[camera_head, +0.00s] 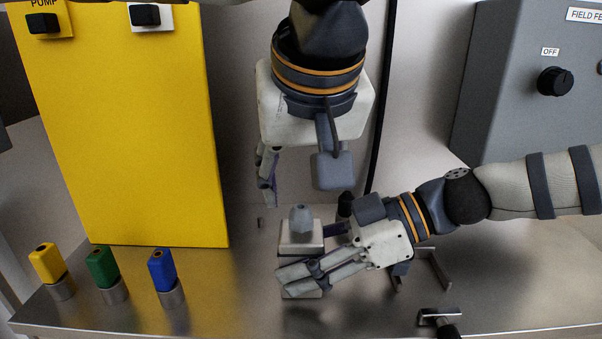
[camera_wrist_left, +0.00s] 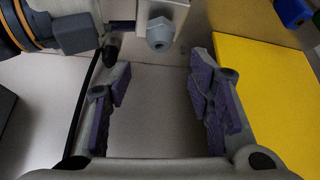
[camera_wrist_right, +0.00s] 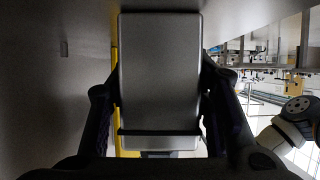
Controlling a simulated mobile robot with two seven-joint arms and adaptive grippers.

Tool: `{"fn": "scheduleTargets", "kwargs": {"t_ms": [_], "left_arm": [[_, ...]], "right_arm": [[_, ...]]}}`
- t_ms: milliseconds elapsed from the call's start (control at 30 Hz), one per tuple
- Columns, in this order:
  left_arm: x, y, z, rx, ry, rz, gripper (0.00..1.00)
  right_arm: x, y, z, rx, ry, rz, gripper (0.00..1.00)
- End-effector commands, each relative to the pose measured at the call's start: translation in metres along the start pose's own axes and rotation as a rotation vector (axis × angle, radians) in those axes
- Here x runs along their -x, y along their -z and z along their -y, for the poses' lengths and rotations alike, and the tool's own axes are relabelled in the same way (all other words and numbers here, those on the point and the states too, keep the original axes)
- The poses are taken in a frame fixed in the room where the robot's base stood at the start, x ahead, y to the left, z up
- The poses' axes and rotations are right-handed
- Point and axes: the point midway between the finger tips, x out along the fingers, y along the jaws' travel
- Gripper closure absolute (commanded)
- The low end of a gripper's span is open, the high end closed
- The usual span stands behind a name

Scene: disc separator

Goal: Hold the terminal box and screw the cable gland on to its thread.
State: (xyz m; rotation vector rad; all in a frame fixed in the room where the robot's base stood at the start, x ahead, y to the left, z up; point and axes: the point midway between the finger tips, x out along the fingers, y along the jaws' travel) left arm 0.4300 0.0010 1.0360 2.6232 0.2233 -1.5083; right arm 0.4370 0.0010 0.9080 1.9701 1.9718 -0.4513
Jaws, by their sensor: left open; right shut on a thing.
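The terminal box (camera_head: 302,237) is a pale grey block standing above the metal table. My right gripper (camera_head: 303,262) is shut on it from the right, with one finger across its near side. In the right wrist view the box (camera_wrist_right: 160,65) fills the space between the fingers. The cable gland (camera_head: 301,219) is a blue-grey hexagonal piece with a tapered top, upright on top of the box. How far it sits on the thread is hidden. My left gripper (camera_wrist_left: 158,95) is open and empty, pointing down above the gland. The gland (camera_wrist_left: 160,36) shows beyond its fingers.
Yellow (camera_head: 46,262), green (camera_head: 102,268) and blue (camera_head: 160,270) plugs stand in round holders at the left. A yellow panel (camera_head: 120,130) rises behind them. A grey control box (camera_head: 520,90) is at the back right. A bracket (camera_head: 436,268) stands right of my right gripper.

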Motion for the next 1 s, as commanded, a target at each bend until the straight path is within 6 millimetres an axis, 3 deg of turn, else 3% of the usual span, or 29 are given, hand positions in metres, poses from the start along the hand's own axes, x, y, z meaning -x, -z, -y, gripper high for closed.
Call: {"fn": "scheduleTargets", "kwargs": {"t_ms": [100, 233, 467, 700, 833, 1000], "left_arm": [[-0.0009, -0.0004, -0.0043, 0.233, 0.139, -0.006, 0.53], [-0.0015, 0.0001, -0.0043, 0.359, 0.210, -0.005, 0.53], [-0.0028, 0.0013, -0.0071, 0.724, 0.420, -0.008, 0.53], [-0.0023, 0.0019, -0.0061, 0.764, 0.442, -0.008, 0.53], [-0.0023, 0.0020, -0.0061, 0.762, 0.441, -0.008, 0.29], [-0.0023, 0.0021, -0.0062, 0.761, 0.440, -0.008, 0.29]], "right_arm": [[-0.0012, -0.0030, 0.0006, -0.002, 0.002, 0.004, 1.00], [-0.0011, -0.0030, 0.0004, -0.002, 0.002, 0.004, 1.00], [-0.0009, -0.0027, 0.0001, -0.002, 0.001, 0.004, 1.00], [-0.0007, -0.0027, -0.0003, -0.002, -0.001, 0.004, 1.00], [-0.0006, -0.0025, -0.0004, -0.002, -0.001, 0.004, 1.00], [-0.0005, -0.0024, -0.0006, -0.001, -0.002, 0.003, 1.00]]}}
